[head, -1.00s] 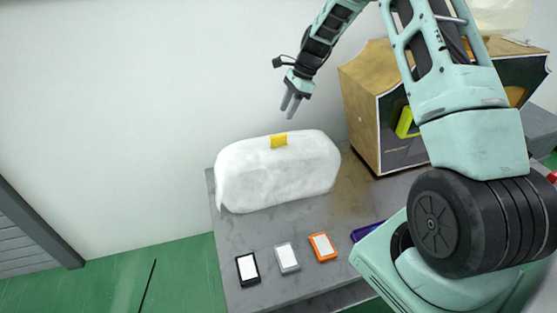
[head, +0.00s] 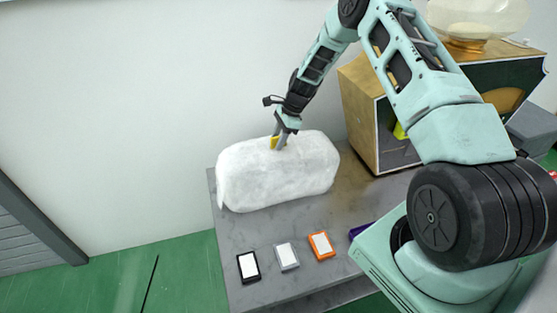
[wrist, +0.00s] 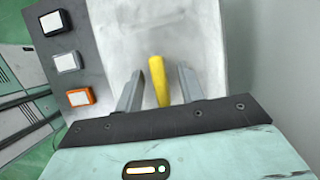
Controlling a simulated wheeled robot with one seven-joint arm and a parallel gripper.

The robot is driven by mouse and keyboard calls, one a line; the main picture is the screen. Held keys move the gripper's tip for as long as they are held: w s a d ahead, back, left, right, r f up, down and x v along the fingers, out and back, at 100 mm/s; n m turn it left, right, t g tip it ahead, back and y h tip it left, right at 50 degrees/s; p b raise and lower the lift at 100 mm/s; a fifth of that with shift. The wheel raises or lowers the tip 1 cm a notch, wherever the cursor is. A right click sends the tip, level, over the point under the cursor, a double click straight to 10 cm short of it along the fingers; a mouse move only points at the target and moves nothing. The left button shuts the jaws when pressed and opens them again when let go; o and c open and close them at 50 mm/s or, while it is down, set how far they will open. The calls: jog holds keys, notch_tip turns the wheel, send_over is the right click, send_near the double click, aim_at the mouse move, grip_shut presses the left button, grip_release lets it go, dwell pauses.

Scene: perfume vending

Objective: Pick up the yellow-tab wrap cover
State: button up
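The white wrap cover (head: 270,180) lies on the grey table as a rounded, puffy bundle. Its yellow tab (head: 273,142) stands up from the top and is partly hidden by my gripper in the head view. My gripper (head: 280,143) points down at the tab. In the wrist view the yellow tab (wrist: 158,80) is between the two fingers of my gripper (wrist: 159,85), with a visible gap on each side. The fingers are open. The white cover (wrist: 190,35) fills the space beyond them.
A black (head: 248,267), a grey (head: 287,256) and an orange (head: 321,246) white-faced box lie along the front of the table (head: 230,240). A wooden cabinet (head: 362,115) stands at the right. A wall is behind the cover.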

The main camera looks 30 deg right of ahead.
grip_shut()
jog(key=shift+r, duration=0.1)
